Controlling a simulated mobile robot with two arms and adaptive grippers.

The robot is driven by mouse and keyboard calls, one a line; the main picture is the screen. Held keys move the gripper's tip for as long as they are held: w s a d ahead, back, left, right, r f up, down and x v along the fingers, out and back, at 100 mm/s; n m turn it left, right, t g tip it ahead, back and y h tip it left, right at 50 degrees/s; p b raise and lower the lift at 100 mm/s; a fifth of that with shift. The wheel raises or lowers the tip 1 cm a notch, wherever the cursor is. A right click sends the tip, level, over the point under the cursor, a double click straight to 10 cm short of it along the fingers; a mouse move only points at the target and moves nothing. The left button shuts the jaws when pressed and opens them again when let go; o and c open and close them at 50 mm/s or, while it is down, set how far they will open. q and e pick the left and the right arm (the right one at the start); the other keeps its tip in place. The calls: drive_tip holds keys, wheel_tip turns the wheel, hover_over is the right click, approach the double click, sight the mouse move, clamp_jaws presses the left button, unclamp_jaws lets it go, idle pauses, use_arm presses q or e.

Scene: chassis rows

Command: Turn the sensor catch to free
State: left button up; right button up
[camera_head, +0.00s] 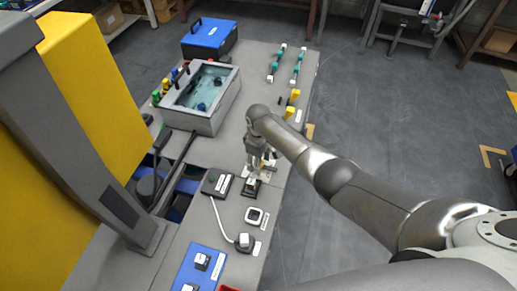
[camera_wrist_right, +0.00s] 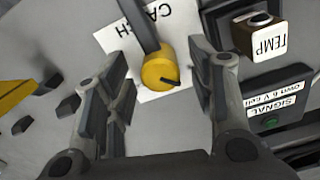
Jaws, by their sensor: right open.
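The sensor catch shows in the right wrist view as a round yellow knob (camera_wrist_right: 160,68) with a dark bar running from it toward the top edge. A small black mark is on its lower right side. It sits on a white label (camera_wrist_right: 122,38) reading CATCH, upside down. My right gripper (camera_wrist_right: 162,95) is open, with one finger on each side of the knob and a gap to both. In the head view my right gripper (camera_head: 261,166) is low over the bench and hides the catch. A block marked TEMP (camera_wrist_right: 264,38) stands right of the catch. My left gripper is not in view.
A box marked SIGNAL (camera_wrist_right: 272,118) lies beyond the right finger. In the head view a grey water tank (camera_head: 205,122), a blue case (camera_head: 209,42) and yellow parts (camera_head: 291,110) stand farther back on the grey bench. A white round-topped device with a cable (camera_head: 244,241) is nearer.

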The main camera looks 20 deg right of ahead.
wheel_tip(320, 180, up, 11)
idle(0.4)
idle(0.4)
